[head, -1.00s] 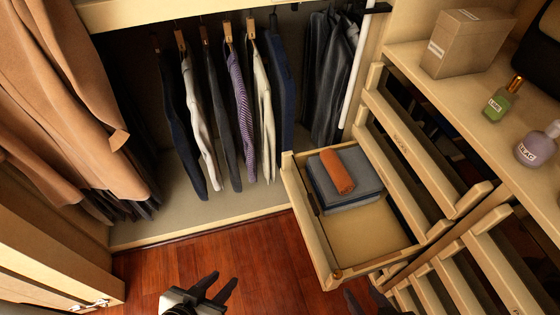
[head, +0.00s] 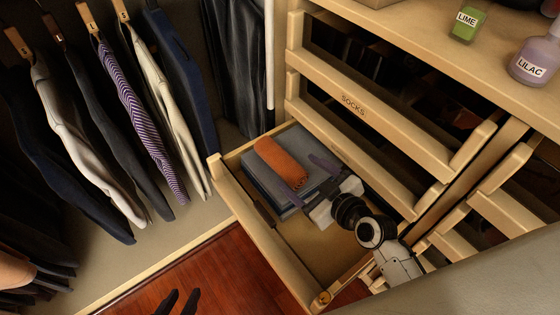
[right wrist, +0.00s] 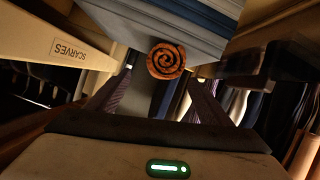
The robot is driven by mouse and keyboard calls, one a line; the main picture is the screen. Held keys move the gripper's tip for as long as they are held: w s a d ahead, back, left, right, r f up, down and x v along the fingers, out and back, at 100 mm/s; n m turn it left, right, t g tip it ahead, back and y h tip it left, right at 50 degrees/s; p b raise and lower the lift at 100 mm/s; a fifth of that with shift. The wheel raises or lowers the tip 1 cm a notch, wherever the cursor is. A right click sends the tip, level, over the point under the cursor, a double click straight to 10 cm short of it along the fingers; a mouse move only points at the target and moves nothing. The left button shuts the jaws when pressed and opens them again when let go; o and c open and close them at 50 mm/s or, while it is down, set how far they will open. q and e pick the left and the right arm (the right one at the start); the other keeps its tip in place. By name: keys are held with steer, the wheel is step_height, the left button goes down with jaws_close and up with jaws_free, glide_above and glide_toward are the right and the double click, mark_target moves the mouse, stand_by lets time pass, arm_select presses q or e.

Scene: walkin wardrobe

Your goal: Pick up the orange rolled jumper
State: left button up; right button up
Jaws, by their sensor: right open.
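The orange rolled jumper (head: 279,158) lies on a stack of folded grey-blue clothes (head: 262,187) in the open drawer (head: 262,246). My right gripper (head: 309,178) is over the drawer, at the near end of the roll, with its fingers spread and nothing between them that I can make out. In the right wrist view the roll's spiral end (right wrist: 166,61) faces the camera, ahead of and between the two fingers (right wrist: 168,90). My left gripper (head: 180,303) shows only its dark fingertips at the bottom edge, apart from each other.
Clothes hang on the left, including a purple striped garment (head: 140,120). The closed drawer marked SOCKS (head: 353,104) is just above and right of the open one.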

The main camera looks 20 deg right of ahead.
mark_target(287, 165)
steer(key=b+x, duration=0.1)
steer(key=x, duration=0.6)
steer(key=shift+s+f, duration=0.1)
steer(key=shift+f, duration=0.05)
steer(key=c, duration=1.2)
